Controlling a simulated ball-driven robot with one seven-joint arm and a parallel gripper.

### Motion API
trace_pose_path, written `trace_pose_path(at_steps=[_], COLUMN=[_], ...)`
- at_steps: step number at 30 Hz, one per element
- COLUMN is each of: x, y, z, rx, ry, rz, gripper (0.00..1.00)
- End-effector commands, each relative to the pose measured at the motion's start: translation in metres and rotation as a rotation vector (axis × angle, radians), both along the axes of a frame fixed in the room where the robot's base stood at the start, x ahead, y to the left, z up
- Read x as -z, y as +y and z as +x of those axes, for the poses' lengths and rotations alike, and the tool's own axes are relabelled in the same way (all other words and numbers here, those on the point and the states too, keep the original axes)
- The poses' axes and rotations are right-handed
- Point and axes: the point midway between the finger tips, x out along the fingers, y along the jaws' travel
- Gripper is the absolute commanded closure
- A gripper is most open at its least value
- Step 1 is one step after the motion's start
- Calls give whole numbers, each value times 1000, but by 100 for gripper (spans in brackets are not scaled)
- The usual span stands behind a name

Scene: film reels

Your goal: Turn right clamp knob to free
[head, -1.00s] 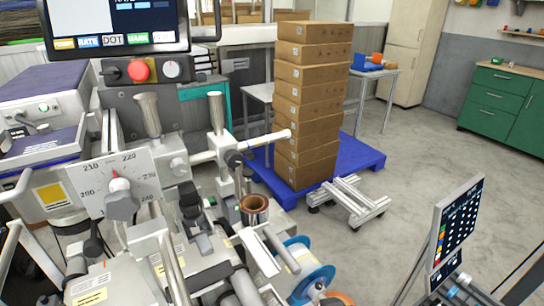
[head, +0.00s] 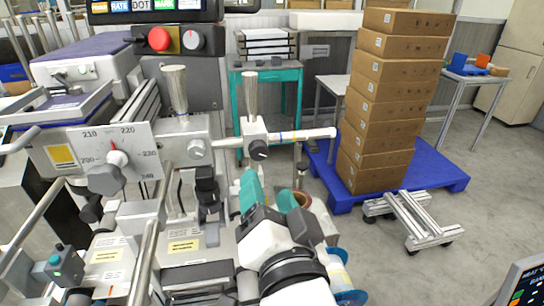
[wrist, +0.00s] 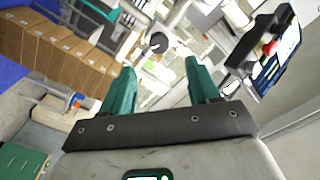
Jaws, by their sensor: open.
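In the wrist view, a dark round knob (wrist: 157,42) that looks like the same one lies ahead, between and beyond the fingertips. My gripper (head: 266,188) has teal fingers and is just below the knob in the head view. In the wrist view my gripper (wrist: 160,70) is open and empty, apart from the knob. The knob's turned position is too small to read.
A dial plate (head: 118,158) is farther left. The horizontal bar (head: 300,136) sticks out to the right. Stacked boxes (head: 392,105) stand on a blue pallet (head: 447,172).

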Motion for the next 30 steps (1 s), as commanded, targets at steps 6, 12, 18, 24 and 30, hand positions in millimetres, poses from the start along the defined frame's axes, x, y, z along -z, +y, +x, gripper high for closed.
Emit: trace_pose_path(at_steps=[6, 12, 18, 24, 30], x=[-1, -1, 0, 1, 1], y=[10, 19, 24, 25, 25], z=[39, 70, 87, 91, 91], rx=[2, 2, 2, 2, 2], ry=[4, 4, 3, 3, 3], rz=[0, -2, -3, -3, -3], gripper=[39, 39, 39, 39, 44])
